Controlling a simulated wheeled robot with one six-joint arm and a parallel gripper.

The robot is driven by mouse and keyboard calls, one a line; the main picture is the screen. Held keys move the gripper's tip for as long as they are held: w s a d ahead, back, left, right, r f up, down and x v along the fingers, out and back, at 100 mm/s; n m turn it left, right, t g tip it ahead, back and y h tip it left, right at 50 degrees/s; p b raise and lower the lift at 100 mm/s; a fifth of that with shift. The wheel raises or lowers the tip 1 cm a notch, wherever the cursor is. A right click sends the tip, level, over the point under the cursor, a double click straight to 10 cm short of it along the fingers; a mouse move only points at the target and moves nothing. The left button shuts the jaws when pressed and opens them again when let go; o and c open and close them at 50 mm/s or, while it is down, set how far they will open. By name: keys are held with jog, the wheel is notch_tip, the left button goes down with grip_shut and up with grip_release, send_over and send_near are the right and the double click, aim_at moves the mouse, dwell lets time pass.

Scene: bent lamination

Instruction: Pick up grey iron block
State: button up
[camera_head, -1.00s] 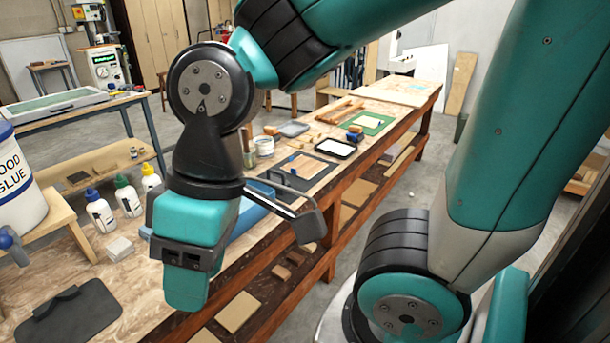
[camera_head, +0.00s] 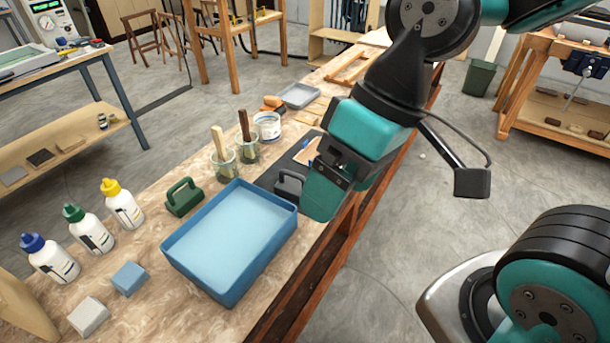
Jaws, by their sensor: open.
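A dark grey block with a handle (camera_head: 288,185) sits on the workbench, just right of the blue tray's far right corner. It looks like the grey iron block, and its right side is partly hidden by my gripper. My gripper (camera_head: 322,195) is open and points down, close to the right of the grey block in the picture. I cannot tell the exact gap or height between them. The gripper appears empty.
A blue tray (camera_head: 171,248) holds pale blue liquid or a pale base. A green handled block (camera_head: 184,197), glue bottles (camera_head: 122,205), brush jars (camera_head: 223,162), a blue block (camera_head: 129,278) and a light grey block (camera_head: 88,316) stand around it.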

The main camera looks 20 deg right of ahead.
jog(key=w+d+f+m+y+b, duration=0.1)
jog(key=w+f+m+y+b, duration=0.2)
jog(key=w+f+m, duration=0.55)
jog(key=m+t+y+b, duration=0.1)
jog(key=m+t+b, duration=0.7)
jog(key=m, duration=1.7)
send_near(298, 187)
jog(key=a+f+t, duration=0.1)
jog(key=a+f+t+p, duration=0.1)
jog(key=a+f, duration=0.1)
jog(key=shift+w+p, duration=0.3)
jog(key=shift+w, duration=0.05)
jog(key=shift+w+p+x, duration=0.25)
jog(key=shift+p+x, duration=0.45)
jog(key=shift+x, duration=2.45)
jog(key=shift+d+r, duration=0.15)
jog(key=shift+d, duration=0.05)
jog(key=shift+c, duration=0.2)
jog(key=c, duration=1.5)
jog(key=shift+r, duration=0.1)
grip_shut()
